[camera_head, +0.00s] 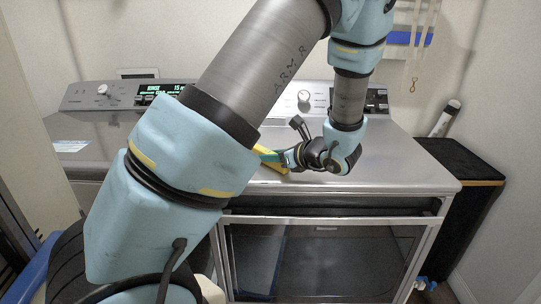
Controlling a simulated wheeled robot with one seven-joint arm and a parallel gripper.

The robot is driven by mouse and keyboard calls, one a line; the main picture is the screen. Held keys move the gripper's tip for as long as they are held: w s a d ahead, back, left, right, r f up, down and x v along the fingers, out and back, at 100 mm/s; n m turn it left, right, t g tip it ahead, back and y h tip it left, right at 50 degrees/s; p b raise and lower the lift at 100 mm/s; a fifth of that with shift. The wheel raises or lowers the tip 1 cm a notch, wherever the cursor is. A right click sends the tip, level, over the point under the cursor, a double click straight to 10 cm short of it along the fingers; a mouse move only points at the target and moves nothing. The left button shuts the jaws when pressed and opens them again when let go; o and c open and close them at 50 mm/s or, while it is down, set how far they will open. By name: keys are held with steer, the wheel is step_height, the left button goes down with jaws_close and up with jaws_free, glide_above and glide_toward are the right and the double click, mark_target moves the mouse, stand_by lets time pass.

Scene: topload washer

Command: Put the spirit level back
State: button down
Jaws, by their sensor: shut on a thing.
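A yellow spirit level (268,156) shows beside my gripper (284,158), above the grey washer top (400,165). My gripper is shut on the level and points to the left. Only a short yellow length shows; my large arm link covers the rest. I cannot tell whether the level touches the washer top.
The control panel with a lit green display (160,90) and knobs runs along the back. A black stand (460,180) is at the right, with a white tube (446,118) leaning behind it. The right part of the washer top is clear. A blue strip (408,39) is on the wall.

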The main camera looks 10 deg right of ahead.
steer(key=shift+f, duration=0.15)
steer(key=c, duration=0.6)
jaws_free()
steer(key=shift+s+d+r, duration=0.1)
steer(key=shift+r, duration=0.15)
steer(key=b+v, duration=0.1)
steer(key=v, duration=1)
steer(key=shift+s+d+r+b, duration=0.15)
steer(key=shift+s+b, duration=0.15)
steer(key=shift+b, duration=0.05)
